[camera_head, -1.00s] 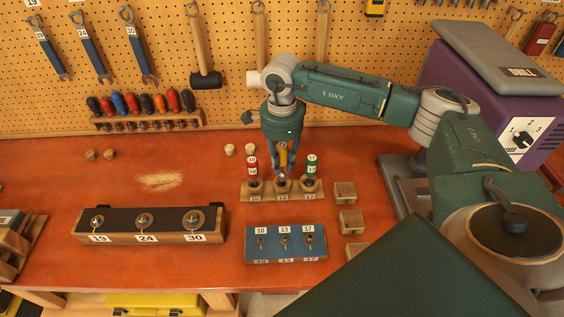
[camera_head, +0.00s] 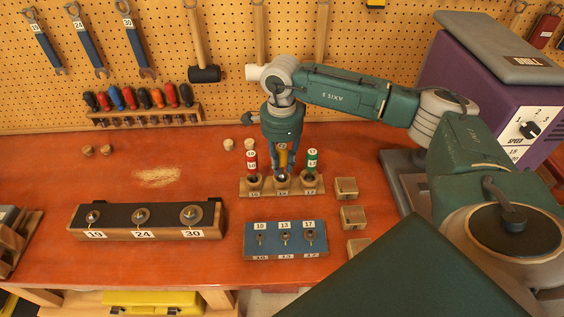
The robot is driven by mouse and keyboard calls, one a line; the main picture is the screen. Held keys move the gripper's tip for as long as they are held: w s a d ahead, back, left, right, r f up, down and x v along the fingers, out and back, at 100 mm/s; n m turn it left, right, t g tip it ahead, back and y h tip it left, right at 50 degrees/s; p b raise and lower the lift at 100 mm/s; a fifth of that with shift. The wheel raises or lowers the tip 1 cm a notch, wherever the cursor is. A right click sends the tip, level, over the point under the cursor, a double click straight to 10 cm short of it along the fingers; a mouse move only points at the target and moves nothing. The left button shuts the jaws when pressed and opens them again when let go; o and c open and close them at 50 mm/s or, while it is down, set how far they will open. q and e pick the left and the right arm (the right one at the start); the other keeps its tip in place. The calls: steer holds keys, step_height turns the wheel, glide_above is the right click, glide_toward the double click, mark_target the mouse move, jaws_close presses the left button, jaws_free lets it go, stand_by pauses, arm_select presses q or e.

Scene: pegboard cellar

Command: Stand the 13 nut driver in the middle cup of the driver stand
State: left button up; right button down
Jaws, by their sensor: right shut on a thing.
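The driver stand (camera_head: 243,187) is a wooden block with three cups on the red bench. A red-handled driver (camera_head: 251,163) stands in its left cup and a green-handled one (camera_head: 311,162) in its right cup. My right gripper (camera_head: 283,165) points straight down over the middle cup, shut on the yellow-handled 13 nut driver (camera_head: 283,158). The driver is upright, and its lower end is at the middle cup; the fingers partly hide it. I cannot tell how deep it sits. My left gripper is not in view.
A blue block labelled 10, 13, 17 (camera_head: 286,251) lies in front of the stand. Small wooden blocks (camera_head: 346,189) stand to its right. A long tray labelled 19, 24, 30 (camera_head: 148,236) is at left. A purple drill machine (camera_head: 480,90) stands at right.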

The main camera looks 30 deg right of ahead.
mark_target(282, 146)
steer(key=shift+f, duration=0.1)
stand_by(0.3)
steer(key=shift+f+b, duration=0.95)
steer(key=shift+f, duration=0.05)
steer(key=c, duration=1.4)
jaws_free()
steer(key=shift+r+p, duration=2.7)
steer(key=shift+r, duration=2.35)
steer(key=shift+f, duration=0.1)
